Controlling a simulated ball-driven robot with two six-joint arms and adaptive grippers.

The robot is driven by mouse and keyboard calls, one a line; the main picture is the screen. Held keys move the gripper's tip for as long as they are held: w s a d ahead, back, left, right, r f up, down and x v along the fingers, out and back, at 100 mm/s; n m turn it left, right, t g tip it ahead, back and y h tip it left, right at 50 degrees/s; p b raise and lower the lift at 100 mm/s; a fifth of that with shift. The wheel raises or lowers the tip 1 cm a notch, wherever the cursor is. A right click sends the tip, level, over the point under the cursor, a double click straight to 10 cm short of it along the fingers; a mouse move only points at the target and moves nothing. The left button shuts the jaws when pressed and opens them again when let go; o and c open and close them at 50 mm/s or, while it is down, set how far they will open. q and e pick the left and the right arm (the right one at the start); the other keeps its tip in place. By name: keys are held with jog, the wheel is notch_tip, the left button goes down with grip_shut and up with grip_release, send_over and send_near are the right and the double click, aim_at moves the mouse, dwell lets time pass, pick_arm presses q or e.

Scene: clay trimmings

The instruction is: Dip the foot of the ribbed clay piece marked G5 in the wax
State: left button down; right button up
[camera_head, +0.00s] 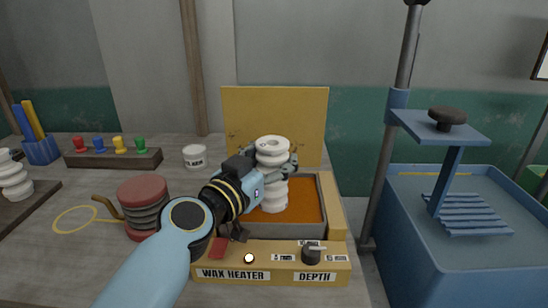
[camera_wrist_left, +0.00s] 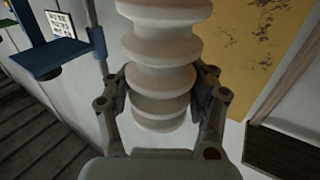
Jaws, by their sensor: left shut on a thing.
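A white ribbed clay piece (camera_head: 273,196) stands upright over the orange-brown wax (camera_head: 308,202) in the wax heater's tray. I cannot tell whether its foot touches the wax. My left gripper (camera_head: 272,167) is shut around the piece's middle. The left wrist view shows the same piece (camera_wrist_left: 160,50) between the two fingers of my left gripper (camera_wrist_left: 163,88). I cannot read a G5 mark on it. My right gripper is not in view.
The wax heater (camera_head: 219,262) has a tall yellow back panel (camera_head: 275,112) and a depth knob (camera_head: 311,253). A red-topped round stack (camera_head: 143,193) is left of it. A white jar (camera_head: 194,156) stands behind. A blue stand (camera_head: 440,128) is at right. More ribbed pieces (camera_head: 14,180) stand far left.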

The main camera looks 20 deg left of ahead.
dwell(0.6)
pick_arm(q)
jog(key=shift+f+b, duration=0.45)
jog(key=shift+b, duration=0.2)
jog(key=shift+f, duration=0.25)
dwell(1.0)
notch_tip(320, 180, up, 7)
jog(key=p, duration=0.5)
jog(key=shift+r, duration=0.15)
dwell(0.4)
dwell(1.0)
